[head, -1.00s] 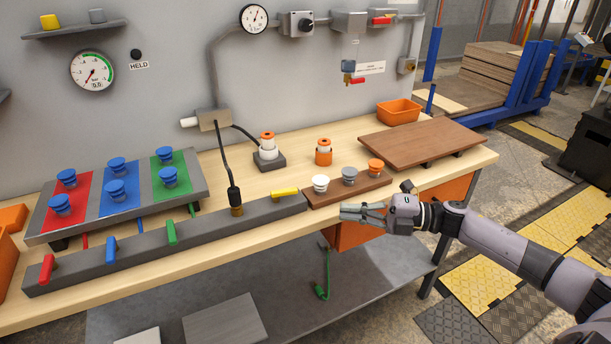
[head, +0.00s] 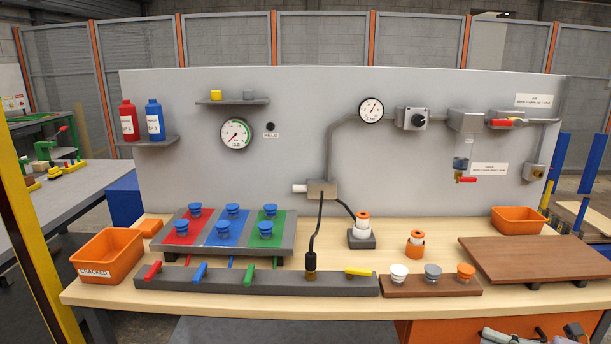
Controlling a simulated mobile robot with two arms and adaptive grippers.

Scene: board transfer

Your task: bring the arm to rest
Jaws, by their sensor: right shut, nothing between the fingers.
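My right gripper (head: 500,336) shows at the bottom right edge of the head view, low in front of the workbench (head: 350,302) and its orange drawer front. Its fingers are shut with nothing between them, and part of it is cut off by the frame edge. It is apart from everything on the bench top. My left gripper is not in view.
The bench carries a coloured board (head: 222,240) with several blue knobs, a grey valve manifold (head: 325,285), a small brown rack (head: 430,289) with three cups, a brown wooden board (head: 540,260), and orange bins (head: 108,254) (head: 519,220).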

